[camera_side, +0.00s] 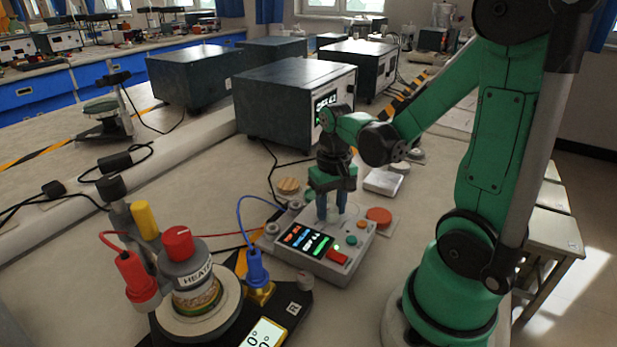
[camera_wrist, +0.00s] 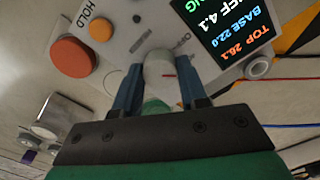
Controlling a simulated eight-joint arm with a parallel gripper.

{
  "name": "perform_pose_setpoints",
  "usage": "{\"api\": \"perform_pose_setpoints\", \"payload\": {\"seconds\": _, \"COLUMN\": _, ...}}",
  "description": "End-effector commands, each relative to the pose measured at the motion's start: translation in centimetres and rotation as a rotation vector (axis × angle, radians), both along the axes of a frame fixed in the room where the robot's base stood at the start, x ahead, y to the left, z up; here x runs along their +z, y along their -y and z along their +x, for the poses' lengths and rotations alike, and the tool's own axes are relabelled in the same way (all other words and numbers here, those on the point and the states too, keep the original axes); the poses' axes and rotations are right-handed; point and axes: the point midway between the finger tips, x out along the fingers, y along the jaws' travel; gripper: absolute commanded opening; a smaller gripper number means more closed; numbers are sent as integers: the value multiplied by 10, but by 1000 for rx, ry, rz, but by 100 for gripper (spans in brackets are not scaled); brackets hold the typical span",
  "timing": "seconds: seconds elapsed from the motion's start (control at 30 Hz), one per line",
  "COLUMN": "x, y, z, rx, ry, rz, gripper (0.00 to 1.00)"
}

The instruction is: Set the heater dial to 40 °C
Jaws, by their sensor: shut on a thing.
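A grey control box (camera_side: 318,255) stands on the bench in the side view and also fills the top of the wrist view (camera_wrist: 135,35). My gripper (camera_side: 337,212) points down at it, its blue fingers shut on a pale round dial (camera_wrist: 160,72) on the box top. A small red mark shows on the dial, with partly hidden lettering beside it. The box's display (camera_wrist: 236,30) reads TOP 26.1 and BASE 22.0. At lower left a heater unit (camera_side: 196,280) with a red cap (camera_side: 178,243) and a HEAT label stands upright on a round white base.
Red and blue cables run to the box's left side. A lit readout (camera_side: 264,334) lies in front. Large dark instruments (camera_side: 290,100) stand behind.

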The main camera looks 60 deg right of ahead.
Motion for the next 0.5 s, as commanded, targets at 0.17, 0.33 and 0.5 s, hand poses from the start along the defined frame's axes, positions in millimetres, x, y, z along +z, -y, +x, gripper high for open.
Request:
{"api": "perform_pose_setpoints", "payload": {"seconds": 0.17, "x": 0, "y": 0, "z": 0, "rx": 1, "ry": 0, "rz": 0, "gripper": 40}}
{"api": "perform_pose_setpoints", "payload": {"seconds": 0.33, "x": 0, "y": 0, "z": 0, "rx": 1, "ry": 0, "rz": 0, "gripper": 69}}
{"api": "perform_pose_setpoints", "payload": {"seconds": 0.5, "x": 0, "y": 0, "z": 0, "rx": 2, "ry": 0, "rz": 0, "gripper": 69}}
